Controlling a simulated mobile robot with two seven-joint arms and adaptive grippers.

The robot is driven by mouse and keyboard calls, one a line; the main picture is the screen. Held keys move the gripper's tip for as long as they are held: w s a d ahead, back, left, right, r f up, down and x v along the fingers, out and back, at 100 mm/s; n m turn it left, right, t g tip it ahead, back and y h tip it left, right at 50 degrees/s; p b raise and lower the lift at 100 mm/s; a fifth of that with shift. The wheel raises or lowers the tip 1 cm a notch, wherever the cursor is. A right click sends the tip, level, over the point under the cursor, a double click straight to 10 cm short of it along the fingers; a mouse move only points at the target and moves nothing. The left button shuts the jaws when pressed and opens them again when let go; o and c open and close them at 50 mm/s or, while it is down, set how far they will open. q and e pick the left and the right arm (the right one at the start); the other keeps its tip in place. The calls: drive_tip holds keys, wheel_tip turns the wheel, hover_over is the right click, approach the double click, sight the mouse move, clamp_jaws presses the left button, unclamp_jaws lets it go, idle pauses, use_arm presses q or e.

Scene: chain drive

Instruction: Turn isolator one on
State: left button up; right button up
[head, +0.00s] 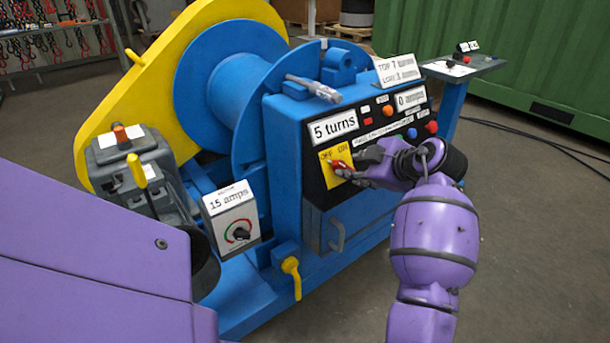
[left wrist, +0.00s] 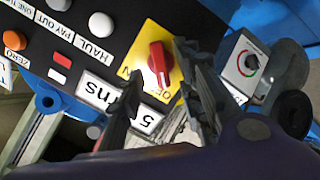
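A red rotary knob (head: 338,164) sits on a yellow plate (head: 327,178) marked OFF and ON on the black control panel. The knob also shows in the left wrist view (left wrist: 159,63). No label reading "isolator one" is legible. My left gripper (head: 357,168) is at the plate, right beside the knob. In the left wrist view its fingers (left wrist: 158,92) are spread apart, with the knob in line with the gap near their tips. I cannot tell whether a finger touches the knob, or which marking it points to. My right gripper is not in view.
The "5 turns" display (head: 333,126) is above the plate, and an orange button (head: 388,110) and other controls are to the right. A "15 amps" box (head: 233,215) with a dial stands to the left. A yellow lever (head: 291,270) is below. Open floor lies to the right.

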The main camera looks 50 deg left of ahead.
sight(348, 168)
use_arm(q)
drive_tip(key=x, duration=0.4)
drive_tip(key=shift+f+b, duration=0.15)
drive_tip(key=shift+b, duration=0.15)
clamp_jaws()
